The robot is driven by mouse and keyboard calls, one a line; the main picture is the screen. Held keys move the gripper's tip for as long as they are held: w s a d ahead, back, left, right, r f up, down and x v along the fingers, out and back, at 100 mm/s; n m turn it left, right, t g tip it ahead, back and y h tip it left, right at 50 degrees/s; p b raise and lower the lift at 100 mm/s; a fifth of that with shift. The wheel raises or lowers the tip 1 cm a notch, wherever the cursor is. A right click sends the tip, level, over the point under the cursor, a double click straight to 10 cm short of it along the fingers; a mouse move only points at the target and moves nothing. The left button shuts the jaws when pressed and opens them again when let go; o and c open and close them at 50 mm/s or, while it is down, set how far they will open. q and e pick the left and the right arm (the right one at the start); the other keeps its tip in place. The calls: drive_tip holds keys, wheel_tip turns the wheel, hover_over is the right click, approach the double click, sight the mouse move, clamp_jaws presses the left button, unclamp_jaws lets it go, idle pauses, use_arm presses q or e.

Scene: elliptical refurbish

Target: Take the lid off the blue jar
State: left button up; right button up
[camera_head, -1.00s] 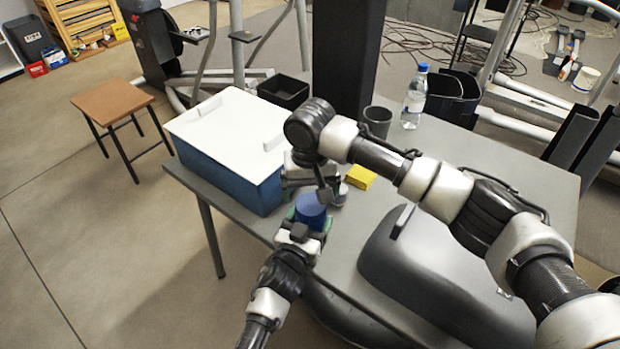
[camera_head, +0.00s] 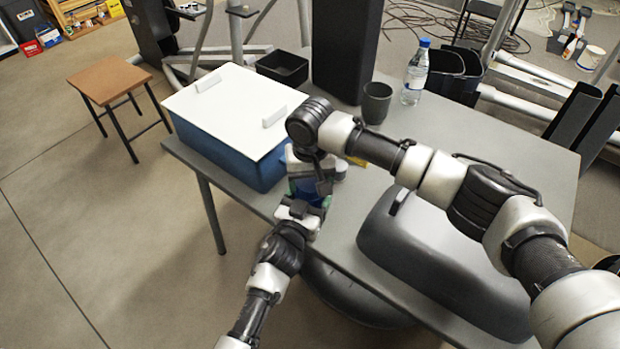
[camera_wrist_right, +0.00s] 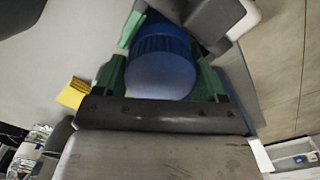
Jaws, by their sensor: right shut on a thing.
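The blue jar (camera_head: 310,192) is at the table's front edge, mostly hidden in the head view by both grippers. In the right wrist view, its ribbed blue lid (camera_wrist_right: 160,75) lies between the green fingers of my right gripper (camera_wrist_right: 161,82). The right gripper (camera_head: 316,184) comes down over the jar from above and is shut on the lid; the lid still appears to sit on the jar. My left gripper (camera_head: 304,203) reaches in from the front, with its fingers around the jar body. A green fingertip of it shows in the right wrist view.
A blue box with a white lid (camera_head: 226,98) stands left of the grippers. A yellow block (camera_wrist_right: 73,93) lies close by. A grey cup (camera_head: 376,102), a water bottle (camera_head: 415,73) and a black tray (camera_head: 282,68) stand behind. A large dark grey case (camera_head: 440,260) is at the right.

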drive_tip(key=shift+s+a+n, duration=0.1)
drive_tip(key=shift+a+n, duration=0.05)
drive_tip(key=shift+n, duration=1.55)
drive_tip(key=o, duration=1)
drive_tip(key=shift+r, duration=0.1)
